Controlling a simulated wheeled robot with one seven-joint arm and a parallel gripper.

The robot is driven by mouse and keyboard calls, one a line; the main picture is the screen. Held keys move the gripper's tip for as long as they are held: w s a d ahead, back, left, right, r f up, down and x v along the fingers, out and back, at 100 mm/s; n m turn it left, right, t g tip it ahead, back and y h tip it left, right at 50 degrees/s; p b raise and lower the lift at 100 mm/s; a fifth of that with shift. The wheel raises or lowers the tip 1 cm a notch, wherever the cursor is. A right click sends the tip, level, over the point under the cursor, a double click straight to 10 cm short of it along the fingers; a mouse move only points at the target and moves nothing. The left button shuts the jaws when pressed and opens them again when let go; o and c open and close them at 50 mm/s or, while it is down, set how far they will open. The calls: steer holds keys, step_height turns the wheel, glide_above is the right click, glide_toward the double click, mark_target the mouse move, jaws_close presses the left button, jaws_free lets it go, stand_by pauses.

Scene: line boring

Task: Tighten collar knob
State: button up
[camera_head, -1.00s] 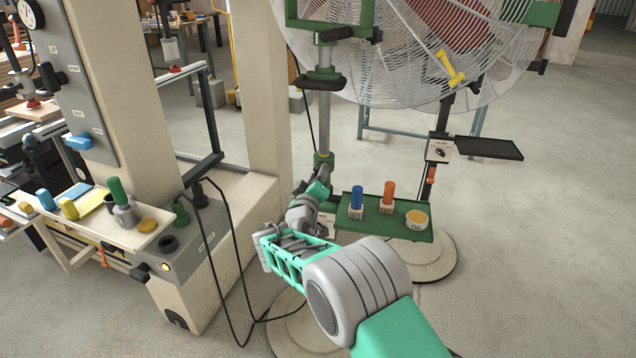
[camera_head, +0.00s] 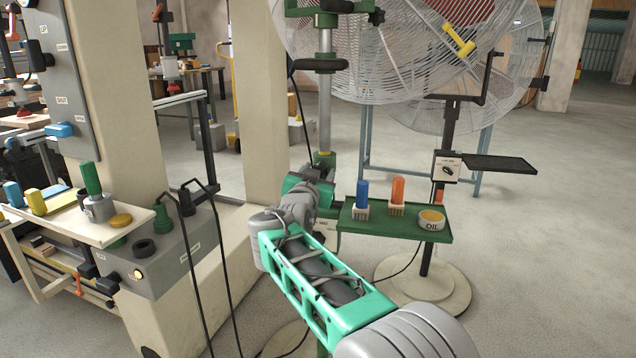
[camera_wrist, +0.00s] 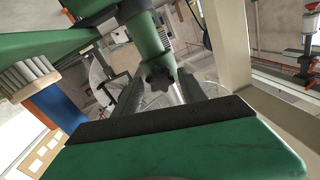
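The collar knob (camera_wrist: 158,79) is a dark, star-shaped knob on a green collar (camera_wrist: 150,42) in the wrist view. The two dark fingers of my gripper (camera_wrist: 160,82) stand apart on either side of it, with gaps showing. I cannot tell how deep the knob sits between the fingertips. In the head view the green collar (camera_head: 323,159) sits low on the grey post (camera_head: 325,110). My gripper (camera_head: 318,178) is close to it there, but the fingers and this knob are largely hidden by my arm.
A green tray (camera_head: 385,226) beside the post holds a blue-handled tool (camera_head: 362,194), an orange-handled tool (camera_head: 397,192) and an oil tin (camera_head: 432,219). A large fan (camera_head: 420,60) stands behind. A beige machine frame (camera_head: 266,120) and hanging black cables (camera_head: 205,270) lie left.

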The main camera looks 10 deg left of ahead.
steer(key=shift+o, duration=0.4)
steer(key=s+b, duration=0.5)
steer(key=s, duration=0.2)
steer(key=shift+a, duration=0.45)
